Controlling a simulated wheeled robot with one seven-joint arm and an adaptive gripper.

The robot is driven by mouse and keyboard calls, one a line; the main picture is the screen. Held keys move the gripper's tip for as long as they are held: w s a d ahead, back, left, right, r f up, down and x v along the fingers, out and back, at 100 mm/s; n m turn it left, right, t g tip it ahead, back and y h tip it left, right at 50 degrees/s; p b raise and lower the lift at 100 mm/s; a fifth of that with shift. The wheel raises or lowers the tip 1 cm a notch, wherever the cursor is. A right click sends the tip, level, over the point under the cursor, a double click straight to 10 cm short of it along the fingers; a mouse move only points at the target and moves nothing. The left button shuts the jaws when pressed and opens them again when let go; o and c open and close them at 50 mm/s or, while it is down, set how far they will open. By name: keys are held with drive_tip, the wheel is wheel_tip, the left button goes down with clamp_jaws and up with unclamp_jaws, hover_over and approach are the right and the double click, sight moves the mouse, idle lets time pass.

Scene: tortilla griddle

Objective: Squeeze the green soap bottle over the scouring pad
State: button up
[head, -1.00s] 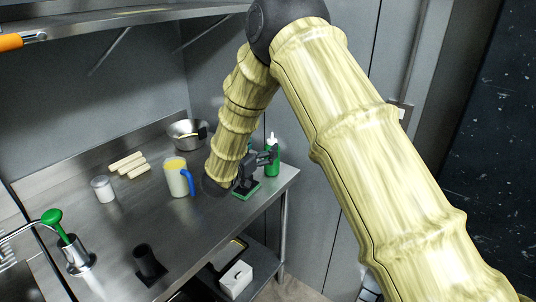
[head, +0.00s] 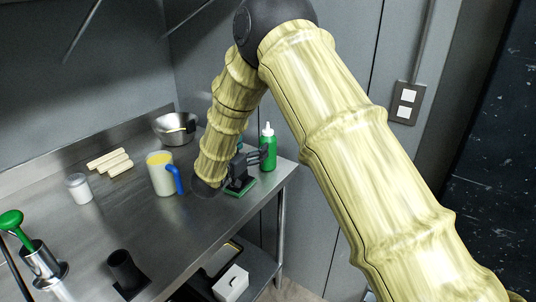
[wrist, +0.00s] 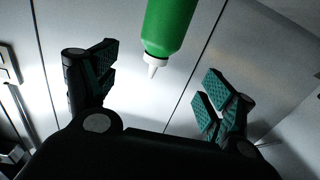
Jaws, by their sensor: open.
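The green soap bottle (head: 268,153) with a white nozzle stands upright near the right end of the steel table. The scouring pad (head: 238,190) is a flat green piece lying in front and left of it, partly hidden by my gripper. My gripper (head: 261,156) is open beside the bottle, its fingers pointing right toward it. In the wrist view the bottle (wrist: 170,25) appears upside down, nozzle lowest, beyond the gap between the two spread fingers (wrist: 157,84). Nothing is held. Whether a finger touches the bottle I cannot tell.
A jug with a blue handle (head: 161,175) stands left of my wrist, with a metal bowl (head: 173,129) behind. Pale rolls (head: 112,163) and a white container (head: 78,187) are farther left. A black holder (head: 124,271) is at the front. The table's right edge is near the bottle.

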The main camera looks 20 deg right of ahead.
sight(265, 136)
drive_tip(key=p+x, duration=0.1)
drive_tip(key=x, duration=0.4)
drive_tip(key=shift+w+d+r+p, duration=0.2)
drive_tip(key=shift+d+p, duration=0.1)
drive_tip(key=shift+d, duration=0.1)
drive_tip(key=p+x, duration=0.1)
drive_tip(key=x, duration=0.3)
drive_tip(key=shift+w+d+f+p, duration=0.1)
drive_tip(key=shift+d+p, duration=0.15)
drive_tip(key=shift+p, duration=0.05)
drive_tip(key=c, duration=1.7)
